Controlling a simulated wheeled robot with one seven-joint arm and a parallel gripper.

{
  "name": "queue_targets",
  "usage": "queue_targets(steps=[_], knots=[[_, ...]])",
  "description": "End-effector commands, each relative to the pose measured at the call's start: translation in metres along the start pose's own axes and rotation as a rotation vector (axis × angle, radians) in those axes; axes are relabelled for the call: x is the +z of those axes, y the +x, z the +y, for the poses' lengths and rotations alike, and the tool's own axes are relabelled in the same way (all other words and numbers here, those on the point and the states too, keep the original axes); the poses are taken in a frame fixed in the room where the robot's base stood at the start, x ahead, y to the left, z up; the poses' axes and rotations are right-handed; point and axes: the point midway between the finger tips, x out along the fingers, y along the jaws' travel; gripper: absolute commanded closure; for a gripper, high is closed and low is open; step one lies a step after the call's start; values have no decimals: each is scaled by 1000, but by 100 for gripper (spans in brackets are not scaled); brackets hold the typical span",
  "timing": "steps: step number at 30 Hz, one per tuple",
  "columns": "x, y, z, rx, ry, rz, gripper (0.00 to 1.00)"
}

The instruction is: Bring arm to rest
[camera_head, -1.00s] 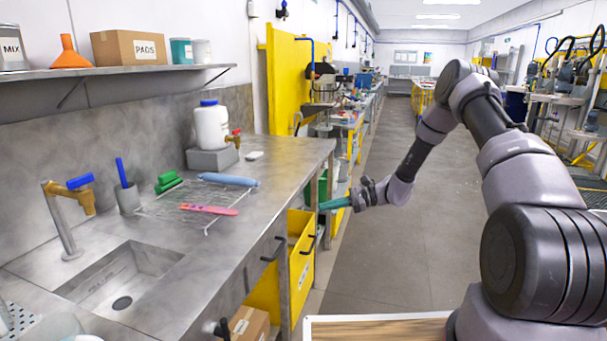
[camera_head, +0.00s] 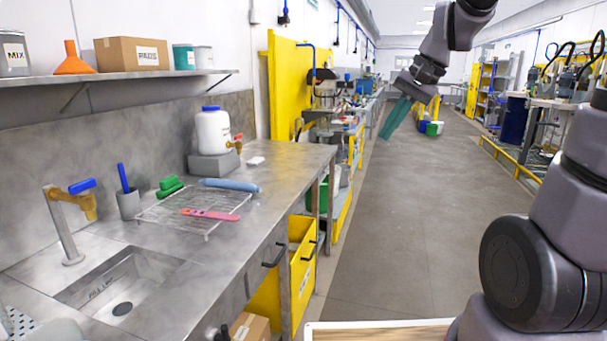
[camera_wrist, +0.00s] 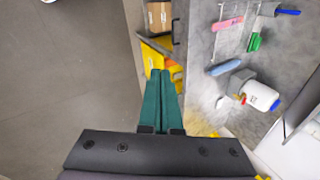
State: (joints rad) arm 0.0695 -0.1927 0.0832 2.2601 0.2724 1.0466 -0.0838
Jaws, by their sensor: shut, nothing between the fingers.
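My gripper (camera_head: 396,118) is at the upper middle right of the head view, raised over the aisle floor. Its teal fingers point down and a little left. In the wrist view my gripper (camera_wrist: 161,75) shows its two teal fingers side by side, closed together and empty. It is apart from the steel counter (camera_head: 290,155) and touches nothing.
On the counter are a sink (camera_head: 120,280), a wire rack (camera_head: 160,212) with a pink tool (camera_head: 210,214), a blue tool (camera_head: 228,185) and a white jug (camera_head: 213,130). The aisle floor (camera_head: 410,220) is clear.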

Motion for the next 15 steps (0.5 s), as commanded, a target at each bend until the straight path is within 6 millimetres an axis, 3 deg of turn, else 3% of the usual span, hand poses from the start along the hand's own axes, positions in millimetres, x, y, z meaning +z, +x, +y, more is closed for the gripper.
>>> queue_targets(steps=[1, 6, 15], knots=[[11, -17, 6, 5, -34, 54, 100], [40, -58, 34, 30, -131, 219, 100], [71, -94, 70, 46, -229, 406, 100]])
